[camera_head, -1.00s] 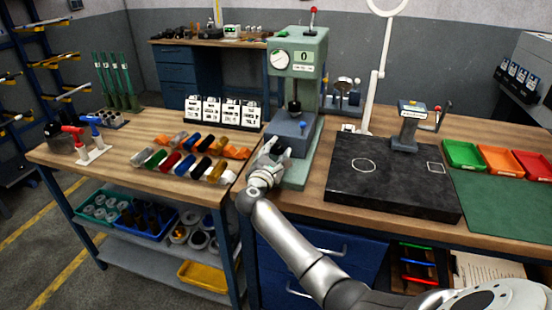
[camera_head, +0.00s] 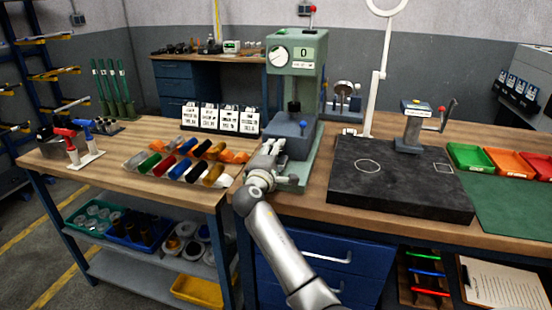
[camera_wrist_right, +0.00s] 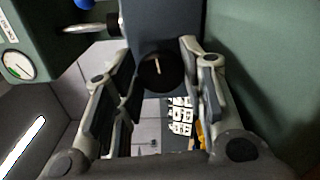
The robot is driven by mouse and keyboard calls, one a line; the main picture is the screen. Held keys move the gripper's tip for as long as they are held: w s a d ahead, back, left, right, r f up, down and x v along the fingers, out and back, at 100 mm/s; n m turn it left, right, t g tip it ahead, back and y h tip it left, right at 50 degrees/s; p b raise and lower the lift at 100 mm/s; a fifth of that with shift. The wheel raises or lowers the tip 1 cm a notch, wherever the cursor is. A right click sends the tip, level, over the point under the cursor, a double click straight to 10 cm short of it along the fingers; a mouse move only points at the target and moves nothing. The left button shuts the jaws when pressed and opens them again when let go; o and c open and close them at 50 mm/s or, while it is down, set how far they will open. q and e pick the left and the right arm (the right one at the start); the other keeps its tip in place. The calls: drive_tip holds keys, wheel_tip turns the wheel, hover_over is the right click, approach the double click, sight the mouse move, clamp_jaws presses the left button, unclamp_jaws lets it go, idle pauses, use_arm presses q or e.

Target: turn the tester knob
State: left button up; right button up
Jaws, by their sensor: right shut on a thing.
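The green tester (camera_head: 306,90) stands on the bench. It has a round dial (camera_head: 278,56), a display reading 0 and a blue-grey lower block (camera_head: 290,135). My right gripper (camera_head: 272,148) is at the left front of that block. In the right wrist view the black tester knob (camera_wrist_right: 158,72), with a pale line pointing up, sits between the fingers of my right gripper (camera_wrist_right: 158,70), which is shut on it. The knob is hidden by the gripper in the head view. My left gripper is not in view.
Left of the tester lie several coloured cylinders (camera_head: 184,160) and white label cards (camera_head: 220,117). A dark stone plate (camera_head: 400,190) is to the right, with a small device (camera_head: 412,125) on it. A lamp post (camera_head: 378,90) rises behind. Coloured trays (camera_head: 472,157) stand far right.

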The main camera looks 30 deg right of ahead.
drive_tip(key=shift+m, duration=0.3)
drive_tip(key=o, duration=1)
drive_tip(key=shift+f, duration=0.1)
drive_tip(key=shift+f, duration=0.1)
drive_tip(key=shift+s+a, duration=0.15)
drive_tip(key=shift+a, duration=0.05)
drive_tip(key=v, duration=0.6)
drive_tip(key=shift+s+a, duration=0.25)
drive_tip(key=shift+a, duration=0.05)
drive_tip(key=shift+s+a, duration=0.25)
drive_tip(key=shift+a, duration=0.05)
drive_tip(key=shift+r, duration=0.2)
